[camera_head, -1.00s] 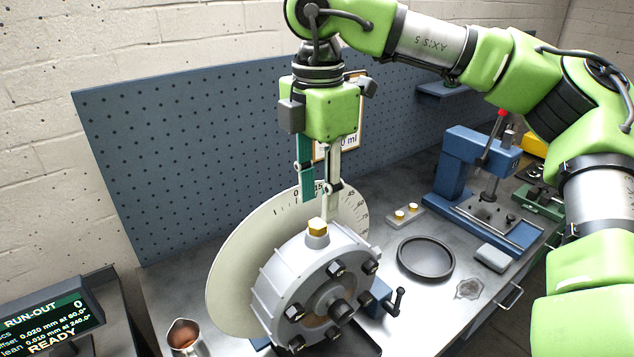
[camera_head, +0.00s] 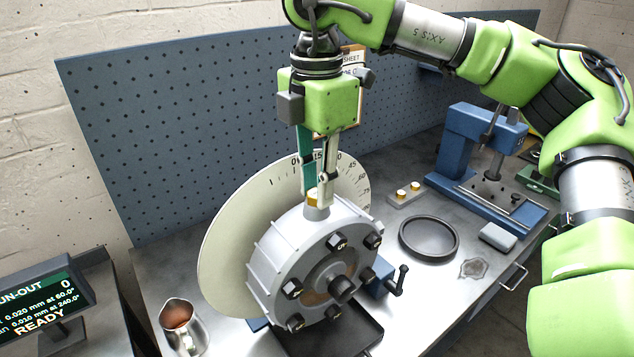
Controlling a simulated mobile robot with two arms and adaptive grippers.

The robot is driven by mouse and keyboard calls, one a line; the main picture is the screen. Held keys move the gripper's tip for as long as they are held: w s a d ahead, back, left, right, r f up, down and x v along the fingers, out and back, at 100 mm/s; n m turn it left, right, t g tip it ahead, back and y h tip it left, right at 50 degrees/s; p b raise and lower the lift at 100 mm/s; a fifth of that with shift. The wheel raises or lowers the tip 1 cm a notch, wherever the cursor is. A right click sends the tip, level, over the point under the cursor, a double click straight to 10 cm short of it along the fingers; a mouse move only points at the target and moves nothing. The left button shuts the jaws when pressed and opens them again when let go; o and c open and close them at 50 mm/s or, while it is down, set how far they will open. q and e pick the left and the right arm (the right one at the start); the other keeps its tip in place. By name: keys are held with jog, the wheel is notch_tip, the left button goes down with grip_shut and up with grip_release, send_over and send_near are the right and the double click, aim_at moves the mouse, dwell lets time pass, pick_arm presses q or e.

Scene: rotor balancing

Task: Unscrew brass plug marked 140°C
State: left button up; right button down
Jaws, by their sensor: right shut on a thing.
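The brass plug (camera_head: 313,196) sits on a short boss at the top of the grey rotor housing (camera_head: 290,262). No 140°C marking can be read on it. My right gripper (camera_head: 317,196) points straight down from above, with its fingers closed on the plug's two sides. The fingers partly hide the plug. A pale round dial (camera_head: 228,250) with degree numbers stands behind the housing, and the fingers cover part of its top scale. My left gripper is not in view.
A small block with two brass pieces (camera_head: 403,195), a black ring dish (camera_head: 429,238) and a blue press (camera_head: 470,150) stand at right. A metal jug (camera_head: 183,327) is at front left, near the run-out display (camera_head: 35,305). A black tray (camera_head: 330,335) lies below the housing.

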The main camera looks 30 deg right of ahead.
jog(key=shift+n, duration=1.1)
jog(key=n, duration=0.2)
jog(key=shift+n, duration=0.3)
jog(key=n, duration=0.5)
jog(key=shift+a, duration=0.1)
jog(key=n, duration=0.5)
jog(key=shift+n, duration=0.3)
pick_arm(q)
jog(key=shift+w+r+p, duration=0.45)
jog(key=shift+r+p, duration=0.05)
pick_arm(e)
jog(key=shift+n, duration=1.4)
jog(key=shift+r, duration=0.1)
